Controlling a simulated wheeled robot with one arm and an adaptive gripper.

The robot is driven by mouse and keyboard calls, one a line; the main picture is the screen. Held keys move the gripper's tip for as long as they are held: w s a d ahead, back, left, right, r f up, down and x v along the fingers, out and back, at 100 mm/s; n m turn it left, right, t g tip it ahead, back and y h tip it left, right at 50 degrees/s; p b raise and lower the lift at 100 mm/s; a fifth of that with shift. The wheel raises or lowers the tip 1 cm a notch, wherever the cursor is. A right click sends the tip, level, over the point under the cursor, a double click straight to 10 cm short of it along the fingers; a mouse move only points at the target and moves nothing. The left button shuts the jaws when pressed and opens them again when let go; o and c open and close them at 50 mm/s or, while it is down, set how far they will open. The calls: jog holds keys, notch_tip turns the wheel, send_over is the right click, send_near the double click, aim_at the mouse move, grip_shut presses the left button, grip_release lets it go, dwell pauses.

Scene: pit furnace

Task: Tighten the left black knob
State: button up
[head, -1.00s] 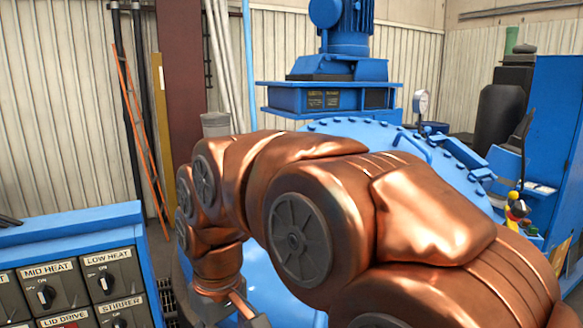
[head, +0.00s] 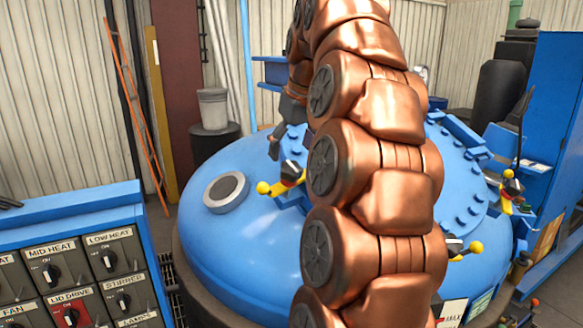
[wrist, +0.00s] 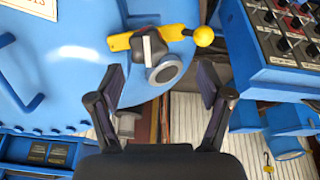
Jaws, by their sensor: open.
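The left black knob (wrist: 153,47) sits on a yellow clamp bar (wrist: 122,42) with a yellow ball end (wrist: 204,36) at the lid's rim, in the wrist view. In the head view the same clamp's yellow ball (head: 264,188) shows left of my arm, and the knob (head: 291,167) is small and dark there. My gripper (wrist: 160,84) is open and empty, its fingers apart, with the knob ahead of the gap between them and not touched. In the head view my gripper (head: 276,142) is partly hidden behind my arm, above the clamp.
The blue furnace lid (head: 250,250) fills the middle, with a grey round port (head: 226,190) at its left. Other yellow-handled clamps (head: 511,186) stand at the right. A control panel (head: 75,270) is at the lower left. My arm covers the lid's centre.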

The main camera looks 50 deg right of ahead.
aim_at(292, 167)
jog(key=shift+d+p+x, duration=0.25)
jog(key=shift+p+x, duration=0.25)
jog(key=shift+x, duration=0.65)
jog(key=shift+d+p+x, duration=0.3)
jog(key=shift+p+x, duration=0.15)
jog(key=shift+x, duration=0.75)
jog(key=shift+d+p+x, duration=0.25)
jog(key=shift+p+x, duration=0.25)
jog(key=shift+x, duration=0.65)
jog(key=shift+r, duration=0.1)
jog(key=shift+c, duration=0.4)
jog(key=shift+a, duration=0.1)
jog(key=c, duration=1.1)
